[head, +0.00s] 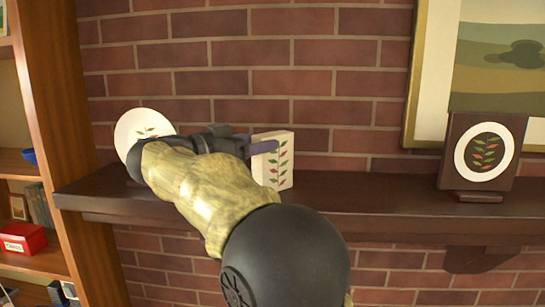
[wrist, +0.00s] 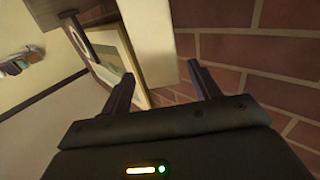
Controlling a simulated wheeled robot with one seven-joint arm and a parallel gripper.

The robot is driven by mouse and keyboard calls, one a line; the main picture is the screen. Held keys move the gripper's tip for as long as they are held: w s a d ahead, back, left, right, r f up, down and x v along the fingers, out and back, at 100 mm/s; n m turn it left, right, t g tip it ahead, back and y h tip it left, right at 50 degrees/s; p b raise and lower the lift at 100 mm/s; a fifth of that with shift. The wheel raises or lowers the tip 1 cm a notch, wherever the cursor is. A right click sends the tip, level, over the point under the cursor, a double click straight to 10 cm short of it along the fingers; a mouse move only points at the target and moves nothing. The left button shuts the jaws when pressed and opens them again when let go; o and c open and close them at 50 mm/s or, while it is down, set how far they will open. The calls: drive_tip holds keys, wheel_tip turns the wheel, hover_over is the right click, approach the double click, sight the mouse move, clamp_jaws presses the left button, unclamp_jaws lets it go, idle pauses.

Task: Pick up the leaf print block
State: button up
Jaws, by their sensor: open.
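The leaf print block (head: 281,165) is a cream upright block with rows of red and green leaves. It stands on the dark wooden mantel (head: 390,205), near the brick wall. My gripper (head: 262,144) is at its left side, with a dark purple finger showing across its upper front. In the wrist view a pale, plain block face (wrist: 148,40) lies ahead, between and beyond the two fingers of my open gripper (wrist: 161,70). My arm hides part of the block's left side. Contact between fingers and block cannot be told.
A white leaf-print plate (head: 142,124) stands left of my wrist, partly hidden. A dark plaque with a white oval (head: 460,150) stands at the right on the mantel. A framed landscape (head: 430,75) hangs behind it. A wooden bookcase (head: 55,120) borders the left. The mantel between block and plaque is clear.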

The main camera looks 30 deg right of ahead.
drive_tip(key=shift+w, duration=0.1)
drive_tip(key=shift+w+d, duration=0.1)
drive_tip(key=shift+d, duration=0.1)
drive_tip(key=d+p, duration=0.2)
drive_tip(key=d, duration=0.2)
drive_tip(key=shift+w+d+f+p, duration=0.25)
drive_tip(key=shift+w+d+p, duration=0.1)
drive_tip(key=shift+w+p, duration=0.05)
drive_tip(key=c, duration=1.2)
drive_tip(key=shift+r, duration=0.1)
wheel_tip(320, 180, up, 18)
drive_tip(key=shift+f+p, duration=0.1)
drive_tip(key=shift+p, duration=0.55)
